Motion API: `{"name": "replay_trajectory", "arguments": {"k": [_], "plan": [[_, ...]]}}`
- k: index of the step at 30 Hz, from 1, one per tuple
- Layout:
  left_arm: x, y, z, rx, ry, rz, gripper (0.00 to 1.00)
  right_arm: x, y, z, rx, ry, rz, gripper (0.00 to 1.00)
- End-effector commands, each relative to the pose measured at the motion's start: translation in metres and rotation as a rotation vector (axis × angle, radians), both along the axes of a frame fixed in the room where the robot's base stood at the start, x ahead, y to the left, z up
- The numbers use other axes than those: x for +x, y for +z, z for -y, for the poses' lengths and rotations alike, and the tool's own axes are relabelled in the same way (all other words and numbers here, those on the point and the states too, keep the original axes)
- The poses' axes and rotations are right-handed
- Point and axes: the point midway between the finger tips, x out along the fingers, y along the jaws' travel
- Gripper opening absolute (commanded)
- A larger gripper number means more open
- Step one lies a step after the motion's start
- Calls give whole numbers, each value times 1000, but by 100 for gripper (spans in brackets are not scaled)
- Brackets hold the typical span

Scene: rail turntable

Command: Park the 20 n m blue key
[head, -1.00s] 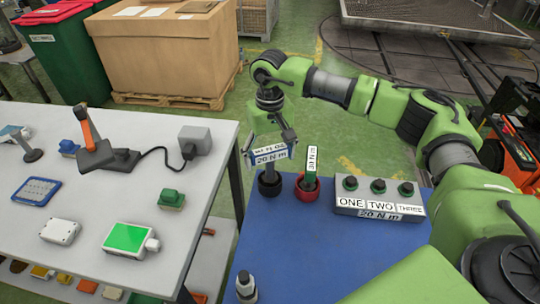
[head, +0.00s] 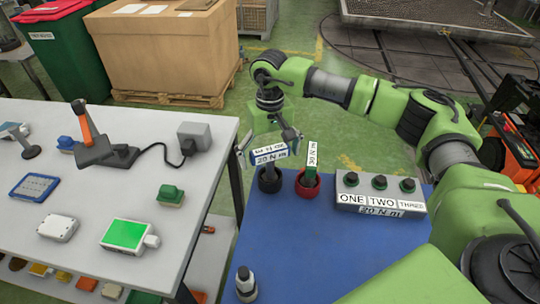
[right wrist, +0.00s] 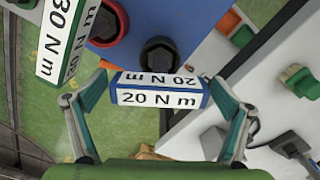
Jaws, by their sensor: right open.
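The blue key (head: 268,155), a bar labelled "20 N m", stands at the black round holder (head: 269,181) on the blue table; its stem runs down into the holder's mouth. In the right wrist view the key (right wrist: 158,96) lies between the fingers with a gap on each side. My right gripper (head: 267,146) is open around the key from above; its spread fingers also show in the right wrist view (right wrist: 160,84). A green "30 N m" key (head: 312,155) stands in the red holder (head: 308,186) to the right. My left gripper is not in view.
A grey box (head: 380,193) with buttons ONE, TWO, THREE and a "20 N m" plate stands right of the holders. A grey bench (head: 90,200) with several devices is on the left. The front of the blue table (head: 315,255) is mostly clear; a small metal-and-black piece (head: 246,285) stands there.

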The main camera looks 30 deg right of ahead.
Motion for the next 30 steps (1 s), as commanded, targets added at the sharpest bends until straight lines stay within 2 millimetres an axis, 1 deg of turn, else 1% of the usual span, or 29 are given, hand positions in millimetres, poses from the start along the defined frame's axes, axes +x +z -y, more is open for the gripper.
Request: {"name": "replay_trajectory", "arguments": {"k": [2, 5, 8, 15, 18, 21, 25, 30], "plan": [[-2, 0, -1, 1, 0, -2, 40, 0, 0, 0, -1, 0, -1, 95], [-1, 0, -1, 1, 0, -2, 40, 0, 8, 0, 0, 0, 0, 95], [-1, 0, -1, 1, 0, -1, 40, 1, 24, 0, 1, 0, 4, 95], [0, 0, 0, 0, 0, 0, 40, 1, 76, 0, 1, 0, 4, 95], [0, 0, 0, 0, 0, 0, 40, 0, 94, -1, 1, -1, 3, 95], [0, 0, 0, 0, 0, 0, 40, 0, 108, -1, 1, 0, 3, 95], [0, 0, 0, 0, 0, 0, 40, 0, 118, -1, 1, 0, 1, 95], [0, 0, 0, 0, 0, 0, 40, 0, 121, -1, 0, 0, 0, 95]]}}
